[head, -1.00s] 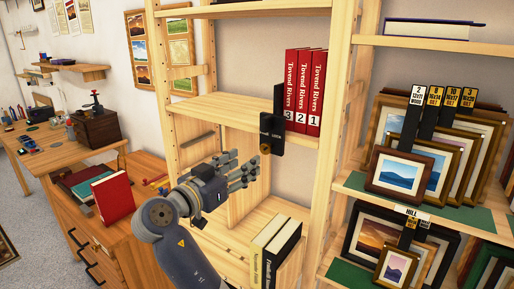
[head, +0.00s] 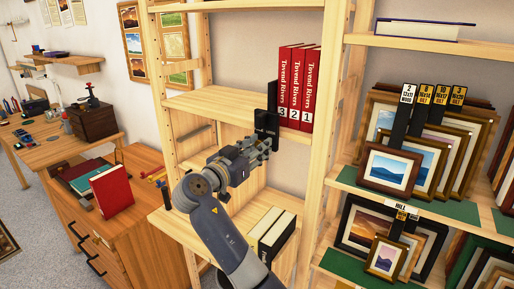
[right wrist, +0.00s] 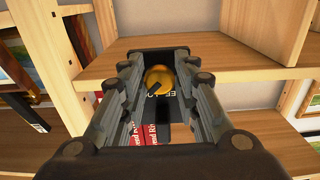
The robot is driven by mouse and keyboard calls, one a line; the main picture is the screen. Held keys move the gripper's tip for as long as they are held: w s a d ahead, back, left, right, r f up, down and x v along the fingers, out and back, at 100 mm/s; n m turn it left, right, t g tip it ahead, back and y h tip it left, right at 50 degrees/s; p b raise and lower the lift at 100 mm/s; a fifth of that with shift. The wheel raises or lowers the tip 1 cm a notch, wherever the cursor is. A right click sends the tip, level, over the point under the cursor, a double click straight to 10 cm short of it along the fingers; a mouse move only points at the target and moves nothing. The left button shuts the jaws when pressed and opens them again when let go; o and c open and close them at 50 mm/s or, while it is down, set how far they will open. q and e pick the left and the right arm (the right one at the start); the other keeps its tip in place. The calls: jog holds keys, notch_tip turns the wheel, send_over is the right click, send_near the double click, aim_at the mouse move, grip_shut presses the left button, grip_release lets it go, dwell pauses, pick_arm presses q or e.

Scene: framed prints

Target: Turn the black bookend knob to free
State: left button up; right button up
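The black bookend (head: 267,122) stands against the left side of the red books on the middle shelf, its lower part hanging over the shelf's front edge. Its round brass knob (right wrist: 158,80) with a dark pointer shows in the right wrist view, between the fingers of my right gripper (right wrist: 158,92). The fingers are open, with a gap visible on both sides of the knob. In the head view my right gripper (head: 262,150) is just below and in front of the bookend and hides the knob. My left gripper is not in view.
Red books (head: 298,88) numbered 3, 2, 1 stand right of the bookend. Two books (head: 270,235) stand on the shelf below, close to my right arm. Framed prints (head: 390,168) fill the right shelves. A red book (head: 111,191) stands on the left cabinet.

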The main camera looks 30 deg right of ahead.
jog(key=c, duration=0.3)
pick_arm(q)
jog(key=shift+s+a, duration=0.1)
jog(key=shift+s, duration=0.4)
pick_arm(e)
jog(key=shift+c, duration=0.2)
jog(key=shift+n, duration=0.4)
pick_arm(q)
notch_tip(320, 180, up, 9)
jog(key=p, duration=0.9)
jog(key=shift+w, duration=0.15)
pick_arm(e)
jog(key=shift+r+n, duration=0.1)
jog(key=shift+n, duration=8.5)
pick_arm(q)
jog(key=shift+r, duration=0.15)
pick_arm(e)
jog(key=shift+s, duration=0.1)
